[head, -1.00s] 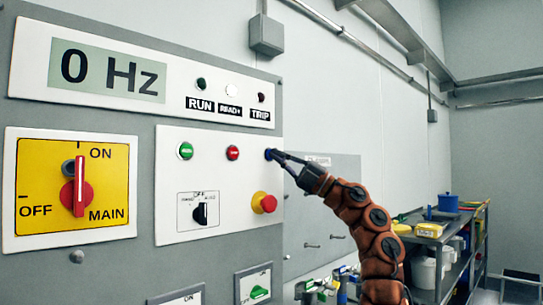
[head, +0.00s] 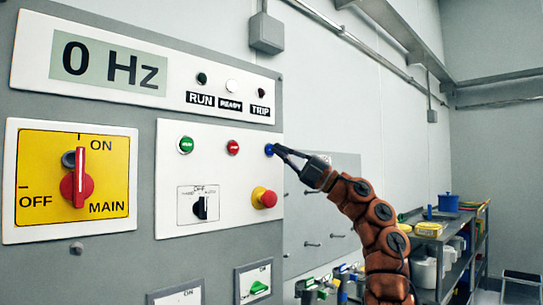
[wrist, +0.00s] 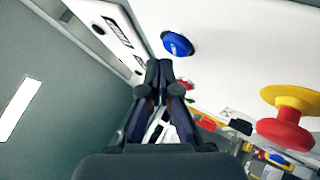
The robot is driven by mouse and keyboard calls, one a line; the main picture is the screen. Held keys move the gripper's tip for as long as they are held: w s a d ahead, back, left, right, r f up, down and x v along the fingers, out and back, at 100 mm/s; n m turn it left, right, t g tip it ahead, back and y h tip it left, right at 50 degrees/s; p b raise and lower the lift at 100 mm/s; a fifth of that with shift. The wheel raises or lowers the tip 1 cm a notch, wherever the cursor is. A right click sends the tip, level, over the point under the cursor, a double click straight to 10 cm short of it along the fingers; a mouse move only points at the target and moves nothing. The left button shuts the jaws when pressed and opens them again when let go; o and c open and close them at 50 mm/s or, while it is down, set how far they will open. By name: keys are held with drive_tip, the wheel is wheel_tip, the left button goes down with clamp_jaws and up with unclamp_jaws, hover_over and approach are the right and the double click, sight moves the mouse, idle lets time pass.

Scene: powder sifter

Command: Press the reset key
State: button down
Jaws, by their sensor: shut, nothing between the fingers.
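The blue button (head: 269,150), which looks like the reset key, is at the right end of the white control plate, right of the red button. No label on it is readable. It also shows in the wrist view as a blue dome (wrist: 177,44). My gripper (head: 277,149) is shut and empty, with its tips just right of the blue button in the head view. In the wrist view the closed fingertips (wrist: 159,66) are just below and left of the button. I cannot tell whether they touch it.
A green button (head: 186,145) and red button (head: 232,147) sit left of it. A red emergency stop (head: 264,198) on yellow is below. The display (head: 108,67) reads 0 Hz. The READY lamp (head: 231,87) is white. A yellow main switch (head: 40,165) is at left.

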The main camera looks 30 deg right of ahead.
drive_tip(key=shift+s+d, duration=0.1)
idle(0.3)
drive_tip(key=s+b, duration=0.2)
drive_tip(key=s+d+b, duration=0.1)
drive_tip(key=s+b, duration=0.1)
drive_tip(key=s, duration=0.1)
idle(0.4)
idle(0.7)
